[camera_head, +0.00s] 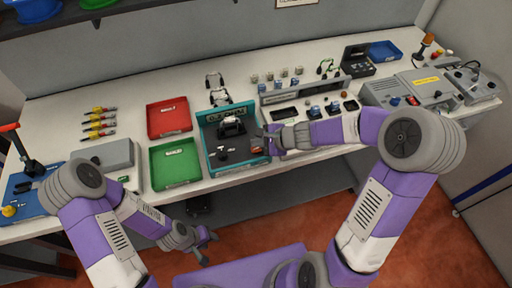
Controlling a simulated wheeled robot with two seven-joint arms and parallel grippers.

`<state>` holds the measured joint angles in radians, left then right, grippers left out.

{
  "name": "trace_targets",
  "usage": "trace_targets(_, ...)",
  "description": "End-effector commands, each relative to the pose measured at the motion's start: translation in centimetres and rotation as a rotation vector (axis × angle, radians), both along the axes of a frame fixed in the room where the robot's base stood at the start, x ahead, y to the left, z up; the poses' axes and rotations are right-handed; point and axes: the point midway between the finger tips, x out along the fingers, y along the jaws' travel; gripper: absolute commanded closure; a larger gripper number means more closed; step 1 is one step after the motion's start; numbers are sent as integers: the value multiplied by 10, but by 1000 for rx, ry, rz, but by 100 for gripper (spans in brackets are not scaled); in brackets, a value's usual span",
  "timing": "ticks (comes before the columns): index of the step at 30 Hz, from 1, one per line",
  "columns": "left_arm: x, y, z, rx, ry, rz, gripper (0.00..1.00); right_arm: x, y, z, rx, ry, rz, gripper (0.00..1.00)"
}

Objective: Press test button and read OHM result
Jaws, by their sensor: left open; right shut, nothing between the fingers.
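A teal test fixture (211,163) stands at the front middle of the bench. It holds a dark clamp-like part with a pale top (231,128), and a black knob (222,155) sits low on its left. A dark panel with small light markings (227,113) is at its back; I cannot read it. My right gripper (264,138) is shut and empty at the fixture's right side. I cannot tell whether it touches anything there, and no test button can be made out clearly. My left gripper (207,241) is open and empty, low in front of the bench.
A red tray (168,118) and a green tray (175,163) stand left of the fixture. A grey instrument box (415,88) is at the right, with small parts between. Yellow-handled tools (100,122) lie at the left. A blue tray (384,50) is at the back right.

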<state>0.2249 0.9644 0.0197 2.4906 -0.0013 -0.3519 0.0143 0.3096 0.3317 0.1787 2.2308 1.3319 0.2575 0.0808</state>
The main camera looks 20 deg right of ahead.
Motion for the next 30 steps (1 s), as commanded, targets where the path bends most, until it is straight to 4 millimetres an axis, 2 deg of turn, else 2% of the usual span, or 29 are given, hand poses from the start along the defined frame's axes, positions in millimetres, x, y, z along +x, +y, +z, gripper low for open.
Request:
trace_targets(13, 0, 0, 42, 0, 0, 0, 57, 0, 0, 46, 0, -1, -1, 100)
trace_targets(30, 0, 0, 42, 0, 0, 0, 57, 0, 0, 47, 0, 0, 0, 100)
